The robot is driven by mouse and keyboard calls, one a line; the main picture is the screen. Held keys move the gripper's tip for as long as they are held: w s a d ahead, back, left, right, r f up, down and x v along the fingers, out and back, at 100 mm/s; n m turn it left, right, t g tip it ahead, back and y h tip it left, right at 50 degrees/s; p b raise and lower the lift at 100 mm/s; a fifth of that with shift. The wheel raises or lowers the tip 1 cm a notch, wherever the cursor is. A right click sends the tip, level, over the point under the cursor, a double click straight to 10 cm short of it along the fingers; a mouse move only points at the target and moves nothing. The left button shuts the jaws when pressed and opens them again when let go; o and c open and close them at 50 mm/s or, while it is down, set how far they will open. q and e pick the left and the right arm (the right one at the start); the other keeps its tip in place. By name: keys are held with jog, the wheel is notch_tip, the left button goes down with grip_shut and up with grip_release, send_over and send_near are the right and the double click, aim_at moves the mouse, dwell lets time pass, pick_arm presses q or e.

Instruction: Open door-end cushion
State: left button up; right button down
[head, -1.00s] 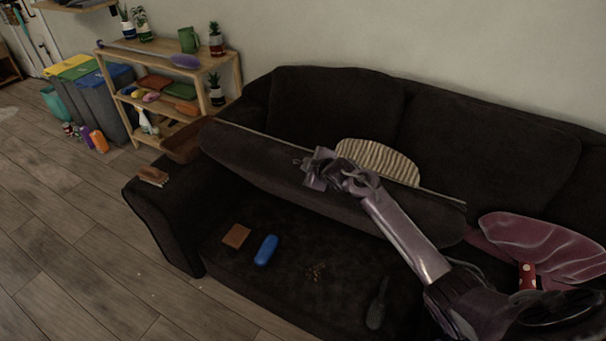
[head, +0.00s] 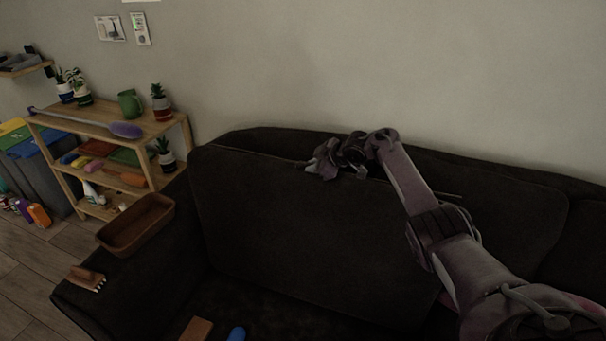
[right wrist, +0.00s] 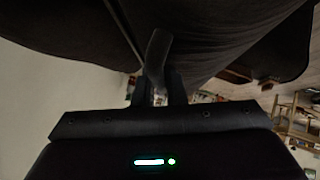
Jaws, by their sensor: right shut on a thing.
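The door-end seat cushion (head: 290,235) of the dark sofa is swung up and stands nearly upright in front of the backrest. My right gripper (head: 310,165) is at its top edge. In the right wrist view, the fingers (right wrist: 160,85) are shut on a short dark tab (right wrist: 158,48) by the cushion. How the tab joins the cushion is too dark to tell. Most of the seat base under the cushion is below the picture. My left gripper is not in view.
A wooden tray (head: 137,224) and a brush (head: 86,278) lie on the sofa's left arm. A brown block (head: 197,329) and a blue object (head: 237,334) show on the seat base. A wooden shelf (head: 110,130) with plants stands left, beside bins (head: 40,170).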

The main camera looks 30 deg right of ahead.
jog(key=shift+w+d+f, duration=0.15)
jog(key=shift+w+d, duration=0.1)
jog(key=shift+d, duration=0.05)
jog(key=c, duration=1.5)
grip_release()
jog(key=shift+s, duration=0.1)
jog(key=shift+s+d+r, duration=0.15)
jog(key=shift+s+r, duration=0.2)
jog(key=shift+v, duration=3.4)
jog(key=shift+w, duration=0.1)
